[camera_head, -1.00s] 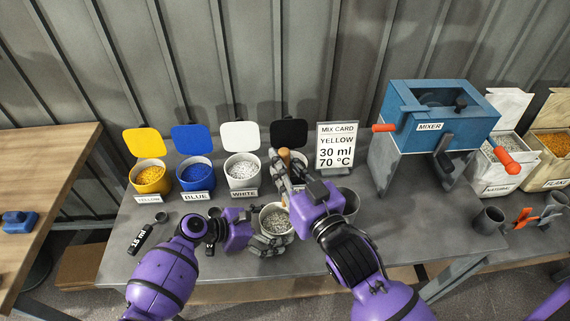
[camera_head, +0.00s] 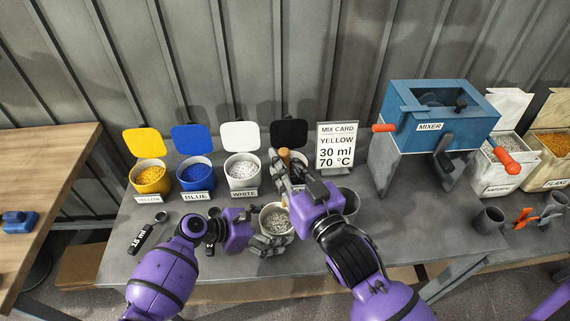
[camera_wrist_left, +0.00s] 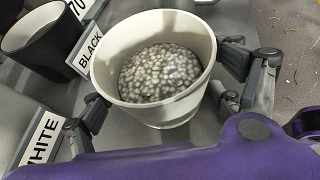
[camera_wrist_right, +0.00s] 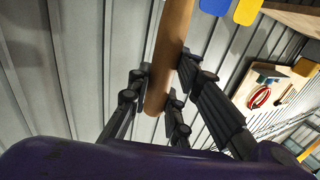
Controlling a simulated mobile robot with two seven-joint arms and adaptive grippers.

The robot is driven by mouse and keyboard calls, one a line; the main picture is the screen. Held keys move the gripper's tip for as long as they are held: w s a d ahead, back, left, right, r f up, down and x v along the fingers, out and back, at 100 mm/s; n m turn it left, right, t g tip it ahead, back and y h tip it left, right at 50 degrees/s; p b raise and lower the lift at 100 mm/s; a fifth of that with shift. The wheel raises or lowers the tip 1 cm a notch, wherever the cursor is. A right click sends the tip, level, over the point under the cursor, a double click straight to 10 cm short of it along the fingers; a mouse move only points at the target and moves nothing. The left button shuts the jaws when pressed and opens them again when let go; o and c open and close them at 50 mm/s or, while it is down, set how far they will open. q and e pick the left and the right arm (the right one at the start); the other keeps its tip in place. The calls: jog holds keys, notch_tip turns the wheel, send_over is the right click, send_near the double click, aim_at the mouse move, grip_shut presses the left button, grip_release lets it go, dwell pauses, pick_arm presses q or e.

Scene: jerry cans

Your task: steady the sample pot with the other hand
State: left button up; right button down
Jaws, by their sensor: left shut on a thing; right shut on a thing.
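The sample pot (camera_head: 283,226) is a white round pot of pale grey pellets near the front of the bench; it fills the middle of the left wrist view (camera_wrist_left: 172,112). My left gripper (camera_head: 268,240) is shut on it, with fingers on opposite sides of its wall, and the pot looks upright. My right gripper (camera_head: 286,172) is above and behind the pot, shut on a wooden rod (camera_head: 285,156). The rod also shows between its fingers in the right wrist view (camera_wrist_right: 170,55). The rod's lower end is hidden in the head view.
Yellow (camera_head: 150,181), blue (camera_head: 195,176) and white (camera_head: 242,173) tubs stand behind, with a partly hidden black one. The mix card (camera_head: 337,146) and blue mixer (camera_head: 440,115) are to the right. A dark cup (camera_head: 350,204) stands close beside my right gripper. A 15 ml scoop (camera_head: 142,238) lies left.

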dwell(0.5)
notch_tip(320, 180, down, 14)
jog(key=a, duration=0.1)
jog(key=shift+a, duration=0.4)
dwell(0.9)
jog(key=shift+r, duration=0.1)
